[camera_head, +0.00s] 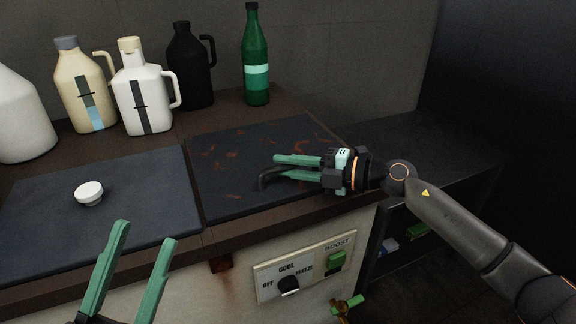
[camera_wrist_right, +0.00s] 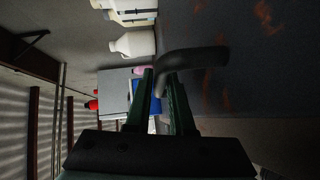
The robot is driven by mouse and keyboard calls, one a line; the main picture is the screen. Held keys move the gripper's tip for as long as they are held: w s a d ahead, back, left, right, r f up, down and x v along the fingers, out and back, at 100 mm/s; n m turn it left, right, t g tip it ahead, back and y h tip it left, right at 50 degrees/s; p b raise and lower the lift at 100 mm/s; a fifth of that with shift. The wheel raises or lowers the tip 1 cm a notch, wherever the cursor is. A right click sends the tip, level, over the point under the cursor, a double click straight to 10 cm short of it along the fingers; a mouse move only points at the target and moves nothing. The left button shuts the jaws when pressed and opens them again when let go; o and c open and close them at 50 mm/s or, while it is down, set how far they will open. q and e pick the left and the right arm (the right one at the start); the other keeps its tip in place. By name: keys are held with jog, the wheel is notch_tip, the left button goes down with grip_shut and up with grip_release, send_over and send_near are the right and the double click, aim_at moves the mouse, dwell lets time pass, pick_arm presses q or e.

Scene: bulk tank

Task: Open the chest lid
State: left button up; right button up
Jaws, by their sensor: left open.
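The chest has two dark lids side by side. The left lid (camera_head: 120,215) has a round white knob (camera_head: 89,193). The right lid (camera_head: 235,150) has reddish rust patches and a bent black handle (camera_head: 268,181) near its front; both lids lie flat. My right gripper (camera_head: 277,166) is low over the right lid, at the handle. In the right wrist view the black handle (camera_wrist_right: 195,58) reaches down to between its fingertips (camera_wrist_right: 160,78); I cannot tell whether they grip it. My left gripper (camera_head: 146,232) is open and empty in front of the left lid.
Several jugs, including a black jug (camera_head: 190,66), and a green bottle (camera_head: 255,60) stand along the back ledge. The chest front has a control panel (camera_head: 305,266) with a dial and a green switch. A dark shelf unit (camera_head: 440,200) stands at the right.

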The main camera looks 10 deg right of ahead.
grip_shut()
dwell(1.0)
